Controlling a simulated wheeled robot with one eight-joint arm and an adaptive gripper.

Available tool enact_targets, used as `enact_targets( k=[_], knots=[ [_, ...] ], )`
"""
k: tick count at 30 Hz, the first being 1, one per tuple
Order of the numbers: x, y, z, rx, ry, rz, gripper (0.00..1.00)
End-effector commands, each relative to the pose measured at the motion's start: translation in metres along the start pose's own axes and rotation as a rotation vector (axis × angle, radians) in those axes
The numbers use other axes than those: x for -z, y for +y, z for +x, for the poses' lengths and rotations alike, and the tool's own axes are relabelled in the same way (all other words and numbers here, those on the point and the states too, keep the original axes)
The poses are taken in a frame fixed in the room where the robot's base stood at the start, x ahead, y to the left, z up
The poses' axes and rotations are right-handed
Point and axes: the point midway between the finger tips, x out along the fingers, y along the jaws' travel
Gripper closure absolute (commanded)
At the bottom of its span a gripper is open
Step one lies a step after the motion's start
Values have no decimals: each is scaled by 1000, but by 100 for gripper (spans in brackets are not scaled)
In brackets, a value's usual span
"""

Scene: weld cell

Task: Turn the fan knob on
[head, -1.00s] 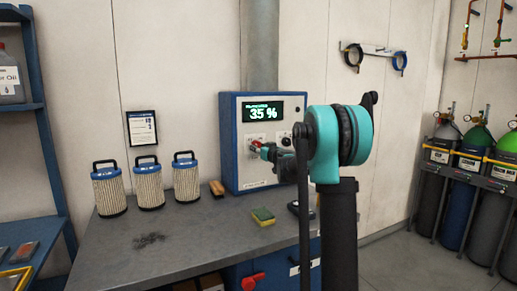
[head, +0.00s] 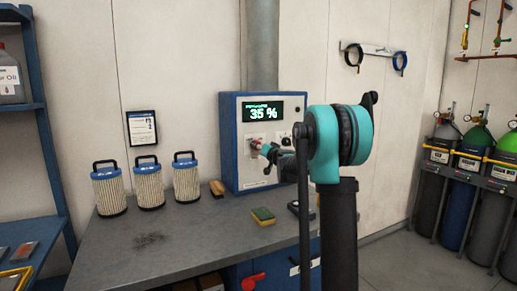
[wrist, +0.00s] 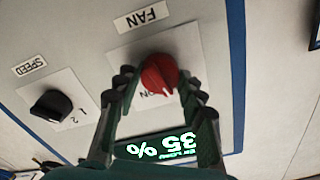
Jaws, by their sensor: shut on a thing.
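The red fan knob (wrist: 158,72) sits on a white plate under the FAN label in the wrist view. Its white mark points down and slightly right there. Part of the word ON shows beside it; the rest of the plate's lettering is hidden. My gripper (wrist: 157,80) is shut on the knob, one finger on each side. In the head view my gripper (head: 257,146) reaches the front of the blue-edged control box (head: 228,135), and the knob is mostly hidden. The box's display (head: 263,111) reads 35 %.
The black speed knob (wrist: 51,106) is beside the fan knob. The box stands on a grey workbench (head: 190,235) with several filters (head: 150,187), a brush (head: 217,188) and a sponge (head: 263,215). Gas cylinders (head: 470,150) stand at the right.

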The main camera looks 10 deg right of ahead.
Motion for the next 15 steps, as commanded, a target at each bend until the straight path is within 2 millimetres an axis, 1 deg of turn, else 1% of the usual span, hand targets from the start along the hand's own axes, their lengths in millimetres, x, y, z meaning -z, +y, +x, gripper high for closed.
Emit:
enact_targets(
  k=[15],
  knots=[
    [0,0,0,-1,1,491,90]
  ],
)
